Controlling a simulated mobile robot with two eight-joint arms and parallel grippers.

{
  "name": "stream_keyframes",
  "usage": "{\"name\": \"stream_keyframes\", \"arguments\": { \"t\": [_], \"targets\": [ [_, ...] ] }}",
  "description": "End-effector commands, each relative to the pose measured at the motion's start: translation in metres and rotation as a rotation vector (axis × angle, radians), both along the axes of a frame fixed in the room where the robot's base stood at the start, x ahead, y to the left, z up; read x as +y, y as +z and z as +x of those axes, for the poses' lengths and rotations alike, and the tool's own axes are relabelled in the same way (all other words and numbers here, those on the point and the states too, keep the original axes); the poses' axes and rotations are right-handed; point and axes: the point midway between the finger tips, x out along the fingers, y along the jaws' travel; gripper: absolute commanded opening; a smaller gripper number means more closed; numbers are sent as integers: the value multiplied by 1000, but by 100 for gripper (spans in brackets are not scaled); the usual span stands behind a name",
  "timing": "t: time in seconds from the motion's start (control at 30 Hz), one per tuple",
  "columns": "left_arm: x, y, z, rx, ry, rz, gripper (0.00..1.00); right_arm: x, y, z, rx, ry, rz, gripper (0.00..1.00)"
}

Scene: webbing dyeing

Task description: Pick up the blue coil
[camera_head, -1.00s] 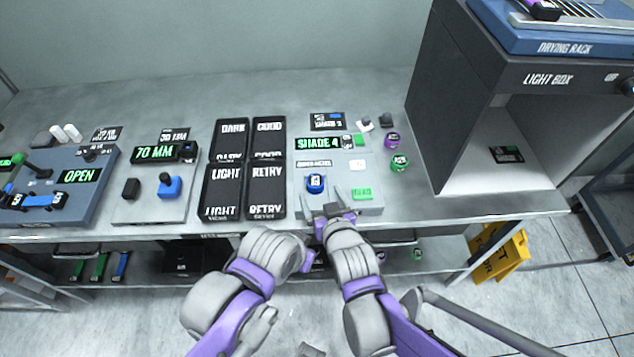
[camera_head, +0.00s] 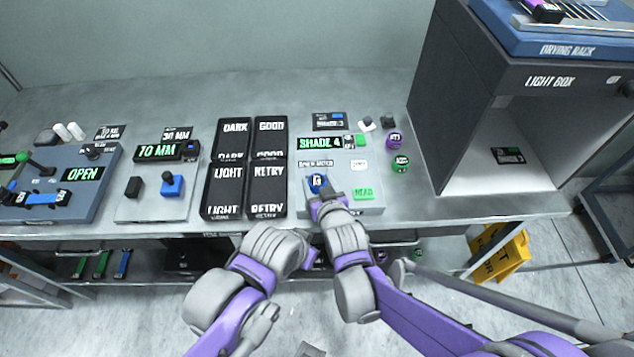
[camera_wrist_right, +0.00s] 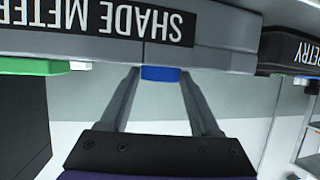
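The blue coil (camera_head: 317,181) stands on the light grey shade meter (camera_head: 345,207), near its front left. My right gripper (camera_head: 321,190) is at the coil from the front. In the right wrist view, which is upside down, its two fingers reach to either side of the blue coil (camera_wrist_right: 161,73). Narrow gaps seem to show between the fingertips and the coil, so the gripper looks open around it. The coil's lower part is hidden in the head view. My left arm is bent in front of the table, and its gripper cannot be made out.
A green button (camera_head: 363,193) is right of the coil on the meter. Black trays (camera_head: 268,192) labelled GOOD and RETRY stand close on its left. A purple coil (camera_head: 394,139) and a green coil (camera_head: 400,163) stand to the right, before the light box (camera_head: 455,150).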

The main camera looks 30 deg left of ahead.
Motion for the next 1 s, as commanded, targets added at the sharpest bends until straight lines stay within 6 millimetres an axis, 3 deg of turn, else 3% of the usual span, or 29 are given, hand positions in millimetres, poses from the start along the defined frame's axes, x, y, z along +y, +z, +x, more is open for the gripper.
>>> {"name": "stream_keyframes", "arguments": {
  "t": [0.03,0.3,0.37,0.67,1.0],
  "targets": [
    [0,0,0,0,0,0,0,0,0,0,0,0,0,52],
    [0,0,0,0,0,0,0,0,0,0,0,0,0,4],
    [0,0,0,0,0,0,0,0,0,0,0,0,0,0],
    [0,2,1,-1,0,0,0,0,12,0,0,0,1,0],
    [0,12,4,-7,0,0,0,0,78,-1,-1,0,-1,0]
  ]
}}
